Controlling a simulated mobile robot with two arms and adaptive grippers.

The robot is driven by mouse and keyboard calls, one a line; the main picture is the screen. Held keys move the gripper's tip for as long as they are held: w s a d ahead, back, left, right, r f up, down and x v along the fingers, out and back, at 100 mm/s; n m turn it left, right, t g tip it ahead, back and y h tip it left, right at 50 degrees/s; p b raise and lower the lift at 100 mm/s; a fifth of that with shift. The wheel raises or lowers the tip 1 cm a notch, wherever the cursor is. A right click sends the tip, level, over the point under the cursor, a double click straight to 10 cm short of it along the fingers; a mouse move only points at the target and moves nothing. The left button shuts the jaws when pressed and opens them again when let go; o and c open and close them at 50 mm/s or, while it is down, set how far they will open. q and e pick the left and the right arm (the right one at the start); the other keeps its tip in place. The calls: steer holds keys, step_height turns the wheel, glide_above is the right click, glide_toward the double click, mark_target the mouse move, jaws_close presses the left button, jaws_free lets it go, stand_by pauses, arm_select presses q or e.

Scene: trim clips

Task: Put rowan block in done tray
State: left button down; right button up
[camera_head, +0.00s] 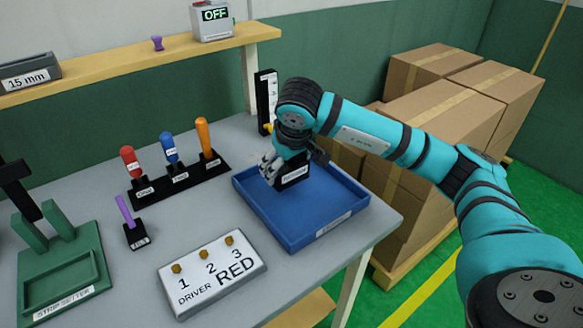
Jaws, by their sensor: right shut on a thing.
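My right gripper (272,170) reaches in from the right over the blue tray (310,238), which has a small white label on its front wall that I cannot read with certainty. The gripper is shut on a black block (294,182) with a white label, too small to read surely; it appears to be the rowan block. The block is over the back part of the tray, and I cannot tell whether it touches the tray floor. The gripper and wrist hide part of it.
A black rack (180,182) holds red, blue and orange drivers left of the tray. A small black block with a purple pin (135,236), a "DRIVER RED" board (212,272) and a green strip setter (60,275) stand nearer. Cardboard boxes (440,110) stand beyond the table's right edge.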

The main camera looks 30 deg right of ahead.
mark_target(292, 168)
steer(key=shift+w+d, duration=0.4)
steer(key=shift+d, duration=0.4)
step_height(292, 168, down, 3)
steer(key=shift+r+p, duration=0.1)
steer(key=shift+p, duration=0.4)
steer(key=shift+f, duration=0.55)
steer(key=o, duration=1.1)
arm_select(q)
steer(key=shift+d+r, duration=0.2)
steer(key=shift+r, duration=0.2)
